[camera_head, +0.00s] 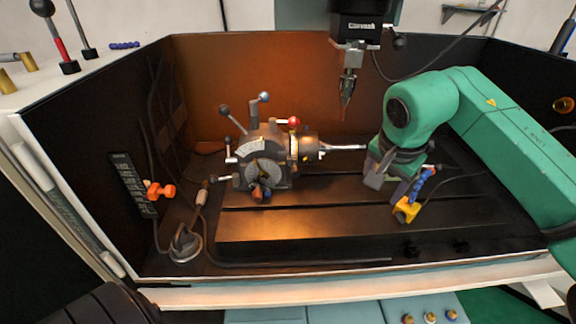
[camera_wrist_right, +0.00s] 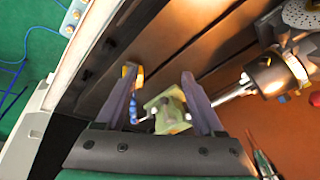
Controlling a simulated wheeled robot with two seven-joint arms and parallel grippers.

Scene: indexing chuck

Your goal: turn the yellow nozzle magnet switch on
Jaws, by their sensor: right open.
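The yellow nozzle magnet (camera_head: 406,211), a small yellow block with a blue segmented hose, stands on the dark slotted table at the front right. In the right wrist view, a bit of yellow and blue (camera_wrist_right: 130,72) shows by the left finger's tip, mostly hidden by that finger. My right gripper (camera_head: 393,186) is open, pointing down just behind and left of the yellow block. A pale green-yellow block (camera_wrist_right: 167,113) with a round knob shows between its fingers in the wrist view; contact cannot be told. The switch itself is too small to make out. My left gripper is out of view.
The indexing chuck (camera_head: 265,160) with lever handles stands left of the right gripper. A spindle with a pointed tool (camera_head: 347,88) hangs above and behind. A cable runs right from the magnet. Dark walls enclose the table; its front middle (camera_head: 310,222) is clear.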

